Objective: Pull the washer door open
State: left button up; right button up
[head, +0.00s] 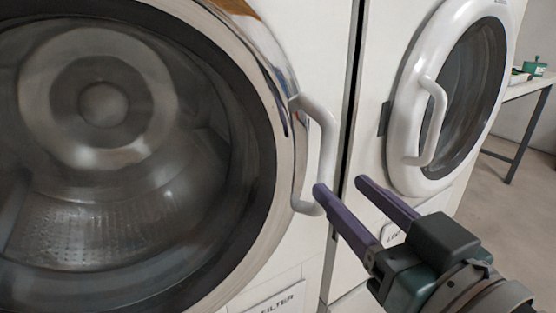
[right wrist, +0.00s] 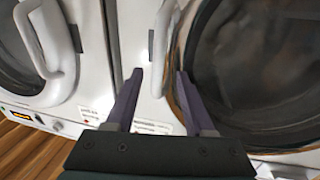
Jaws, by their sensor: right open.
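The washer door (head: 262,225) is a large round glass door with a chrome rim, filling the left of the head view; it looks shut. Its white bar handle (head: 327,140) stands on the door's right edge. In the right wrist view the door (right wrist: 262,70) is at the right, with its handle (right wrist: 161,45) left of the glass. My right gripper (head: 341,186) is open, its purple fingers at the handle's lower part. In the wrist view the handle lies between the two fingertips (right wrist: 160,73); contact cannot be told. My left gripper is not in view.
A second machine with a white-rimmed round door (head: 408,95) and its own handle (head: 437,120) stands close at the right, a narrow dark gap between. A table (head: 528,86) with a green item (head: 535,67) stands at the far right. Floor there is clear.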

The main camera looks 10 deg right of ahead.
aim_at(329, 173)
jog(key=w, duration=0.6)
jog(key=shift+w+a+b, duration=0.1)
jog(key=shift+a+b, duration=0.2)
jog(key=shift+a, duration=0.05)
grip_shut()
dwell(1.1)
